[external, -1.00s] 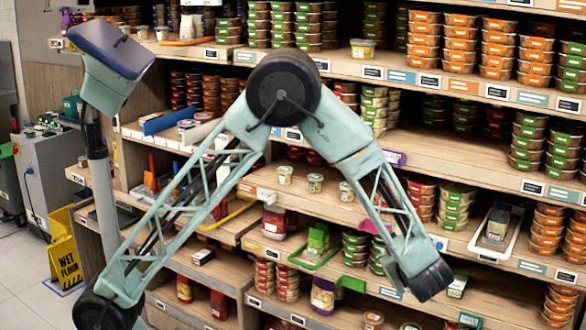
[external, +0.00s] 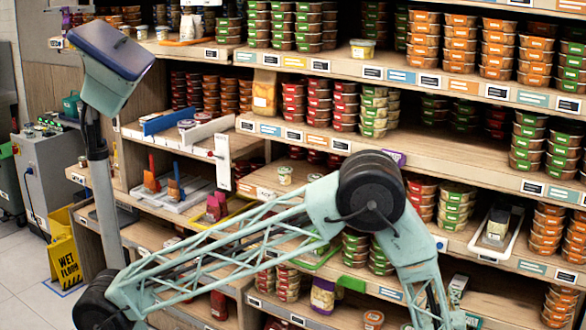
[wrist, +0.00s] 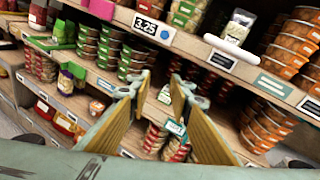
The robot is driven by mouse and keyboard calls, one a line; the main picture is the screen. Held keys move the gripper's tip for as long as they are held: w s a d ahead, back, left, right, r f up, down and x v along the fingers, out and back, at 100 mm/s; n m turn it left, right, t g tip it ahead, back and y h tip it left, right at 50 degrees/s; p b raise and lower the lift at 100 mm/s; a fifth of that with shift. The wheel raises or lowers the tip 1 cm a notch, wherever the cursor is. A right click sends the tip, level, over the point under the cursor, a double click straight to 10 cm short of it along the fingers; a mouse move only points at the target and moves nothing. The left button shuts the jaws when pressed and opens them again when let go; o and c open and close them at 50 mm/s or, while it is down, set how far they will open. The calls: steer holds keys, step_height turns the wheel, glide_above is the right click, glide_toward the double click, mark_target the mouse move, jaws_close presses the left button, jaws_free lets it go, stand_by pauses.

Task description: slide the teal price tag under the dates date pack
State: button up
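A small teal-edged tag (wrist: 176,127) shows beyond the fingers at that shelf's front edge. A wider teal price tag (wrist: 277,87) sits on the shelf edge to the right, apart from the gripper. A small pack with a pale label (wrist: 166,93) stands on the lower shelf between the fingers in the picture; I cannot read whether it is the dates. In the external view the gripper is out of the frame below.
A clear pack (external: 497,222) stands on a white tray (external: 516,238) on the shelf to the right. Stacked tubs (wrist: 263,130) stand right of the gripper, and green-lidded tubs (wrist: 136,62) stand left. The upper shelf edge (wrist: 195,52) runs above the fingers.

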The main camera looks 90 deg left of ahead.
mark_target(478, 329)
steer(key=w+d+f+m+t, duration=0.3)
steer(key=w+f, duration=0.1)
steer(key=f, duration=0.5)
steer(key=w+d+f+m+t+h, duration=0.1)
steer(key=w+f, duration=0.4)
steer(key=f, duration=0.5)
steer(key=shift+d+m+t, duration=0.9)
steer(key=shift+d+m, duration=0.05)
steer(key=shift+m, duration=0.25)
steer(key=shift+w+a, duration=0.1)
steer(key=shift+a, duration=0.05)
steer(key=shift+b+x, duration=0.75)
steer(key=shift+x, duration=5.95)
jaws_close()
